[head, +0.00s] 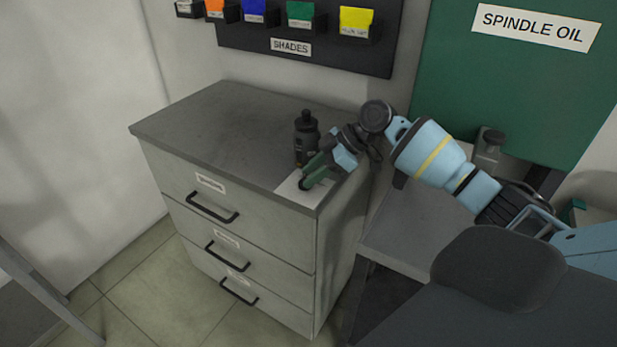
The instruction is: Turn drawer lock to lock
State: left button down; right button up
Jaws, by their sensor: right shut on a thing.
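A grey drawer cabinet (245,268) with three labelled drawers stands in the middle of the head view, its drawers closed. A white plate (305,198) lies at the front right corner of its top. The drawer lock (303,185) appears as a small dark knob on this plate. My right gripper (308,182), with green fingers, comes in from the right and is shut on the knob. The fingers hide most of the knob, so I cannot read which way it is turned. My left gripper is not in view.
A black bottle-like object (306,138) stands on the cabinet top just behind my right gripper. The left of the top is clear. A shade rack (300,45) hangs on the wall behind. A lower grey bench (405,225) is at the right, beside a green panel (500,85).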

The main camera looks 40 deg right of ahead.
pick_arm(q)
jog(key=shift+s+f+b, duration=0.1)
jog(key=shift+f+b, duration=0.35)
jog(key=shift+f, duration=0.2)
pick_arm(e)
jog(key=shift+w+d+f+n+g, duration=0.1)
jog(key=shift+n+g, duration=0.4)
jog(key=shift+n, duration=0.3)
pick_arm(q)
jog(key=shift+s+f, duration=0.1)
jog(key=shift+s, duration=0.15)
pick_arm(e)
jog(key=shift+y, duration=0.3)
jog(key=o, duration=1)
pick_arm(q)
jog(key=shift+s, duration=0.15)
